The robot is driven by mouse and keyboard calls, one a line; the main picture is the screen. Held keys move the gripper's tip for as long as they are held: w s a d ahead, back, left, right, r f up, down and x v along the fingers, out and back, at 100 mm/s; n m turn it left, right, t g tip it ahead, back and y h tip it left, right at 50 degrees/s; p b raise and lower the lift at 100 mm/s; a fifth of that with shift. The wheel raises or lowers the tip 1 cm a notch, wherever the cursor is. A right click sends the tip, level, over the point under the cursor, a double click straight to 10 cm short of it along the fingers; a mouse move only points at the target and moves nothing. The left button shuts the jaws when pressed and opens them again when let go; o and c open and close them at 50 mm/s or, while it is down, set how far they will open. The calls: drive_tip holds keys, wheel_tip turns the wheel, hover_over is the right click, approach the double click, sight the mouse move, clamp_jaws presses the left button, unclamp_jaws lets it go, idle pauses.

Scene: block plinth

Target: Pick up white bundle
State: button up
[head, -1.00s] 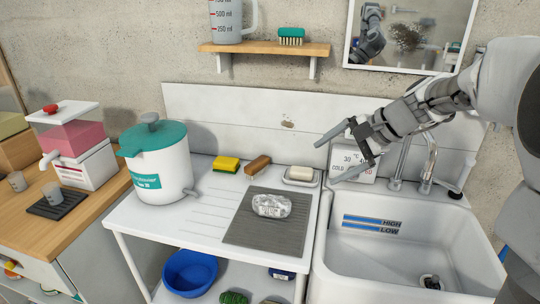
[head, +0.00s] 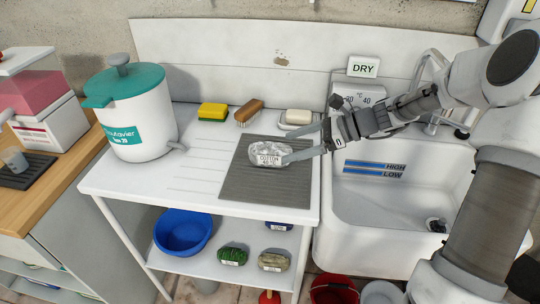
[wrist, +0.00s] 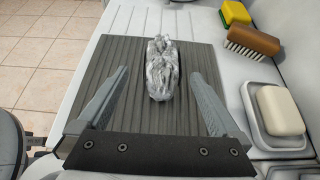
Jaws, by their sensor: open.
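In the wrist view the bundle (wrist: 161,68) lies ahead, between the lines of the two fingers. My gripper (head: 287,148) is open, reaching in from the right with its fingertips beside the bundle's right end. In the wrist view my gripper (wrist: 157,82) has a finger on each side, with visible gaps to the bundle. I cannot tell whether anything touches.
A soap dish with white soap (head: 298,118), a wooden brush (head: 249,111) and a yellow-green sponge (head: 212,112) stand behind the mat. A white pot with teal lid (head: 137,115) is left. The sink (head: 390,200) is right. The counter between pot and mat is clear.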

sight(270, 150)
drive_tip(key=b+x, duration=0.2)
drive_tip(key=x, duration=0.5)
drive_tip(key=shift+w+r, duration=0.15)
drive_tip(key=shift+r, duration=0.05)
clamp_jaws()
